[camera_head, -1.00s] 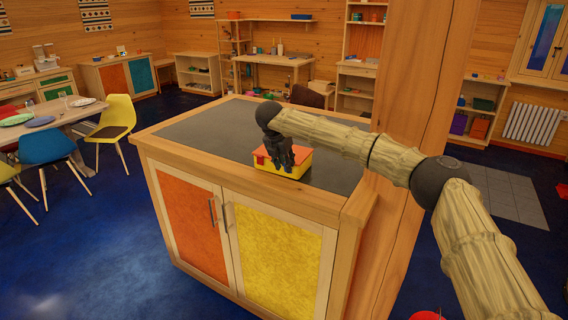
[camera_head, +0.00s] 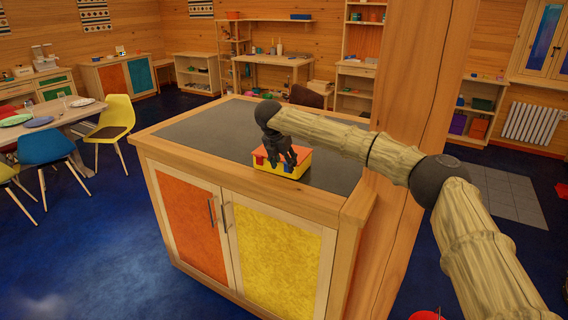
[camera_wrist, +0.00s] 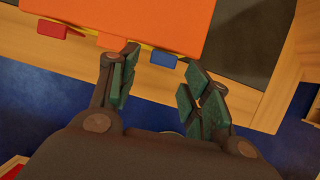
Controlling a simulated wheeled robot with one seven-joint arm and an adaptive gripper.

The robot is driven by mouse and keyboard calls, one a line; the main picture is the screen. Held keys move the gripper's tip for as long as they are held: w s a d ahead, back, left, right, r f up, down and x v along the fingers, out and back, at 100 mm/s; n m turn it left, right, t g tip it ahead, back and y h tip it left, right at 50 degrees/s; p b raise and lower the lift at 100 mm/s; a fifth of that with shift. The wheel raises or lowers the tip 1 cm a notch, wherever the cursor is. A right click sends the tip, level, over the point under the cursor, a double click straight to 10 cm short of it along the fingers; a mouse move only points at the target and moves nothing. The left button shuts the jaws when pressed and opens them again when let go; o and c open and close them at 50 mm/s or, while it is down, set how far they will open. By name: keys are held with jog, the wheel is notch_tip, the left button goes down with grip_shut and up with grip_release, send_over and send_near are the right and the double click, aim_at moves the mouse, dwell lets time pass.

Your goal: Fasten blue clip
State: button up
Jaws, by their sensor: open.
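A box with an orange lid (camera_wrist: 125,20) and yellow sides (camera_head: 300,169) sits on the dark top of a wooden cabinet. A blue clip (camera_wrist: 163,59) is on its front edge; it also shows in the head view (camera_head: 289,168). A red clip (camera_wrist: 52,29) is on the same edge, further left. My gripper (camera_wrist: 160,80) is open and empty at the box's front, its fingers pointing towards the edge. The blue clip lies between the fingertips in the wrist view. I cannot tell whether a finger touches it or whether the clip is latched.
The cabinet top (camera_head: 205,130) is clear to the left of the box. A thick wooden post (camera_head: 415,110) stands right of it, close to my arm. The cabinet's front has orange and yellow doors. Chairs and a table (camera_head: 75,112) stand far left.

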jog(key=v, duration=1.1)
jog(key=shift+s+r, duration=0.2)
jog(key=shift+r, duration=0.1)
